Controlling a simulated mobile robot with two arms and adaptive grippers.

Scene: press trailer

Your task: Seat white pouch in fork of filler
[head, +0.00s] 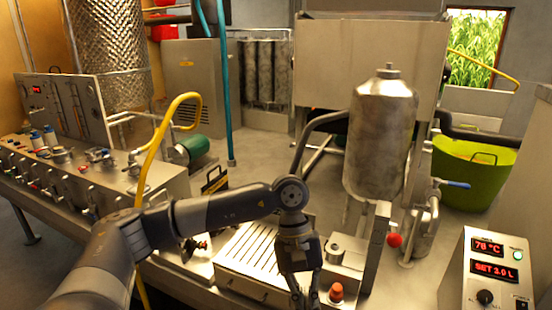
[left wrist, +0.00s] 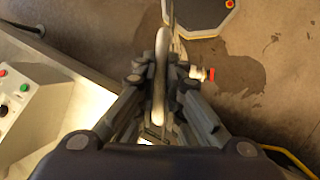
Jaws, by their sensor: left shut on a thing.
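My left gripper (head: 304,292) hangs fingers down at the bottom middle of the head view, in front of the slatted metal tray. In the left wrist view the gripper (left wrist: 159,80) is shut on the white pouch (left wrist: 160,50), seen edge-on as a narrow pale strip between the fingers. A short pale spout-like piece with a red end (left wrist: 207,73) shows just right of the fingers. The pouch cannot be made out in the head view. The filler (head: 382,140), a steel tank with a red knob (head: 395,240), stands right of the gripper. Its fork cannot be made out clearly. My right gripper is not in view.
A control box (head: 488,270) with red displays stands at the bottom right. A slatted metal tray (head: 262,250) lies behind the gripper, and an orange-red knob (head: 336,292) is close to its right. A green tub (head: 470,175) stands behind on the right. Valves and a yellow hose (head: 158,140) are left.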

